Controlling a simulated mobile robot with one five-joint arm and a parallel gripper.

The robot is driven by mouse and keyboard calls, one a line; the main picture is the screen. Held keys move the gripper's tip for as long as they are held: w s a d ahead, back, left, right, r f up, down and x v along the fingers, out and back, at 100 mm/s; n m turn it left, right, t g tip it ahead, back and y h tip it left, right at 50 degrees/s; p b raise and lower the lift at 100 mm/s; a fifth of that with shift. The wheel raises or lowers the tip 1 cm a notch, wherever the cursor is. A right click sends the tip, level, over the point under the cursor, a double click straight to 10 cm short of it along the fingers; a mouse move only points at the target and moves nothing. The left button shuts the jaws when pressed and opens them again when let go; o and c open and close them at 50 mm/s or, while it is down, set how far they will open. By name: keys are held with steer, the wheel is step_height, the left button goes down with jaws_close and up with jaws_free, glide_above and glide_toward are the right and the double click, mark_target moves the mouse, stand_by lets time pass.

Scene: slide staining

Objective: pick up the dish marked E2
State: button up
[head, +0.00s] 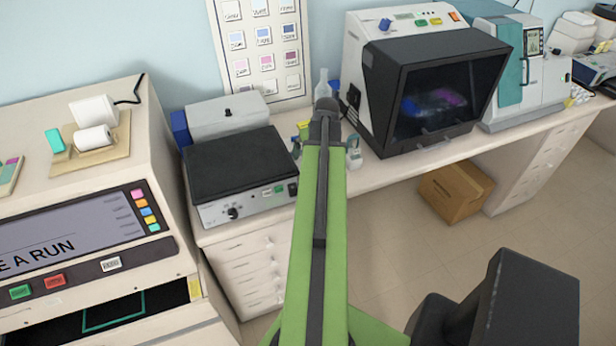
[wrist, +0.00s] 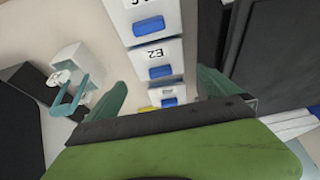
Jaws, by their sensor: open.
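The dish marked E2 (wrist: 150,62) shows in the wrist view as a white box with an upside-down E2 label and a blue patch. It is the middle one of a row of similar white boxes. My gripper (wrist: 162,78) is open, with one dark green finger on each side of the row. The near end of E2 lies between the fingertips in the picture; I cannot tell the height gap. Nothing is visibly held. In the head view my green arm hides the row and most of the gripper.
Another white box (wrist: 137,14) lies beyond E2, and a third (wrist: 154,91) is nearer my wrist. A white and teal object (wrist: 80,70) is left of the fingers. A black-topped device (head: 240,165) stands left of my arm, and a dark-screened cabinet (head: 440,100) right.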

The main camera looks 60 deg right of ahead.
steer(key=b+x, duration=0.3)
steer(key=x, duration=0.2)
steer(key=shift+s, duration=0.1)
steer(key=shift+r, duration=0.1)
steer(key=b+x, duration=0.4)
steer(key=x, duration=0.1)
steer(key=shift+s+a+f+b, duration=0.1)
steer(key=shift+s+f+b, duration=0.15)
steer(key=shift+b, duration=0.15)
steer(key=shift+w+r, duration=0.1)
steer(key=shift+r, duration=0.1)
steer(key=shift+c, duration=0.3)
steer(key=c, duration=1.2)
